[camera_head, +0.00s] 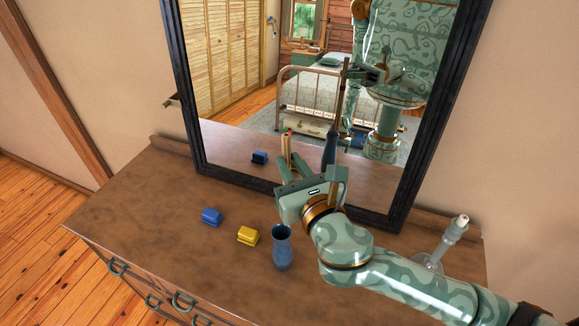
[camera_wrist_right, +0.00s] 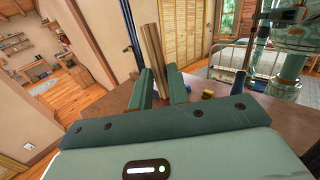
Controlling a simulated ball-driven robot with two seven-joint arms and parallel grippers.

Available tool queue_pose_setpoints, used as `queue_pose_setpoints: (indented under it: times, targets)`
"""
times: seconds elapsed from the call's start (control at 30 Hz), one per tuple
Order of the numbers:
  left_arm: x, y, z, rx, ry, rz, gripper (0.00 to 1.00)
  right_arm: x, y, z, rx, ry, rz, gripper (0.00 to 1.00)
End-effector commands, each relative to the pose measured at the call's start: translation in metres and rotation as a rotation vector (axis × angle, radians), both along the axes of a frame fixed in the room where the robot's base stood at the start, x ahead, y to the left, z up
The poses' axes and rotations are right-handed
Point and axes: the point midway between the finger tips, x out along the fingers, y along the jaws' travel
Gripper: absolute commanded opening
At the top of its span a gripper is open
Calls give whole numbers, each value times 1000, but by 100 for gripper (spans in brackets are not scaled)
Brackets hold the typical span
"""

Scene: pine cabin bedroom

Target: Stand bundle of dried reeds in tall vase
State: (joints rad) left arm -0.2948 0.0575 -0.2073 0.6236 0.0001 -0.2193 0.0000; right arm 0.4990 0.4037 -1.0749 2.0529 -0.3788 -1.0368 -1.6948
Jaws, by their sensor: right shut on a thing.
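The bundle of dried reeds (camera_head: 287,147) is a slim brown bunch held between the fingers of my right gripper (camera_head: 291,168), above the dresser and in front of the mirror. In the right wrist view, the bundle (camera_wrist_right: 152,52) stands up between the two green fingers of the right gripper (camera_wrist_right: 161,82). Its lower end is hidden there. The tall vase (camera_head: 282,249) is dark blue and stands upright on the dresser, its mouth open and nothing visible in it. It is nearer the front edge than the gripper. My left gripper is not in view.
A blue block (camera_head: 211,216) and a yellow block (camera_head: 247,236) lie left of the vase on the dresser (camera_head: 150,215). A glass holder with a pale stick (camera_head: 448,243) stands at the right. The dark mirror frame (camera_head: 185,90) rises behind. The dresser's left end is clear.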

Motion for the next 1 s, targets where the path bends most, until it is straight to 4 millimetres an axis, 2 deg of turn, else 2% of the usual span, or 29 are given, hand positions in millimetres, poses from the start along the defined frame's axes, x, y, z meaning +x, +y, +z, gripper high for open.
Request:
queue_pose_setpoints:
  times: [0.07, 0.13, 0.3, 0.37, 0.47, 0.67, 1.0]
  targets:
    - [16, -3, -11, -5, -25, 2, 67, -1, 1, -10, 2, 0, 3, 0]
    - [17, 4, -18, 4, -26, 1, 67, -1, 1, -15, 2, 0, 3, 0]
    - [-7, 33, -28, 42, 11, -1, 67, -1, 1, -30, 1, 2, 2, 0]
    - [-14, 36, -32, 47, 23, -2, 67, -1, 1, -36, 1, 3, 2, 0]
    - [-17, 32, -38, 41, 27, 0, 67, -1, 1, -46, 1, 1, 2, 0]
    - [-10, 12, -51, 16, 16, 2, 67, -1, 1, -65, 1, 1, 2, 0]
    - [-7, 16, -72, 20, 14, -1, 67, -2, 2, -98, 1, 3, 2, 0]
